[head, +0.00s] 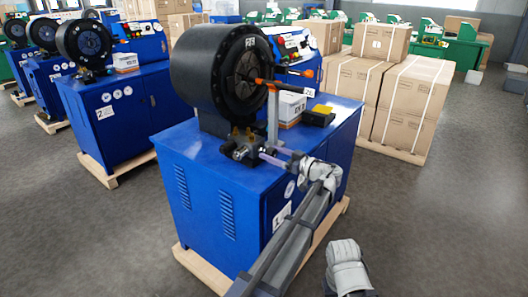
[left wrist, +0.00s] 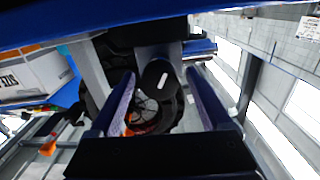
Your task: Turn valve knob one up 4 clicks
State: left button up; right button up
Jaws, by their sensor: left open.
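The blue crimper marked 1 (head: 215,180) stands in front of me with its big black round die head on top. A small dark valve assembly (head: 240,150) sits on its top front edge, below the die head. In the left wrist view a black round knob (left wrist: 158,80) with a white mark shows between my two purple-sided fingers. The mark is slightly tilted from upright in that picture. My left gripper (head: 264,154) is open at the valve, its fingers on either side of the knob; I cannot tell whether they touch it.
A white box (head: 290,107) and a yellow-and-black item (head: 319,115) lie on the crimper top. An orange-tipped lever (head: 285,88) reaches out beside the die head. The crimper marked 2 (head: 120,110) stands left, stacked cartons (head: 410,100) right. Floor around is clear.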

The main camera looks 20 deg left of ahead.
pick_arm(q)
jog(key=shift+a, duration=0.1)
grip_shut()
dwell(0.7)
